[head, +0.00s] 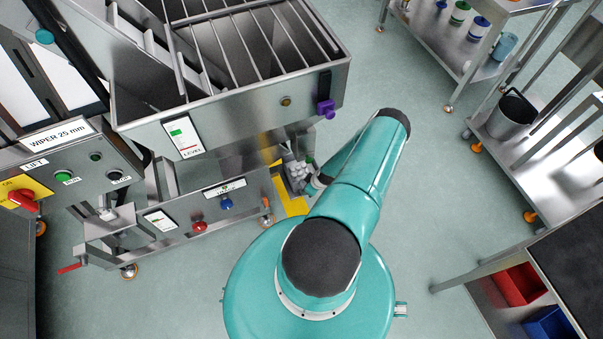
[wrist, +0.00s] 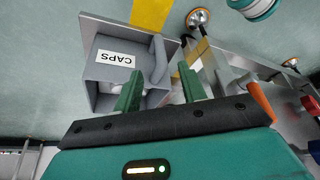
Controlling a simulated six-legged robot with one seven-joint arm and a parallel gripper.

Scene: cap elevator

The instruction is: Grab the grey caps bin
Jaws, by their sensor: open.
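The grey caps bin (wrist: 108,52) shows in the wrist view, with a white CAPS label on its face and a grey curved handle (wrist: 160,60) at its right side. In the head view the bin (head: 294,184) is small and partly hidden by my arm, with pale caps showing in it, beside the metal machine. My gripper (wrist: 161,88) is open, its two green fingers apart and pointing at the bin. In the wrist view the handle lies between the fingertips; the left finger overlaps the bin's front. I cannot tell whether either finger touches it.
The steel machine with its slatted hopper (head: 250,50) stands close to the left of the bin. An orange-tipped part (wrist: 260,100) is right of my fingers. Yellow floor marking (head: 290,207) lies by the bin. Carts stand at the right, with clear floor (head: 440,190) between.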

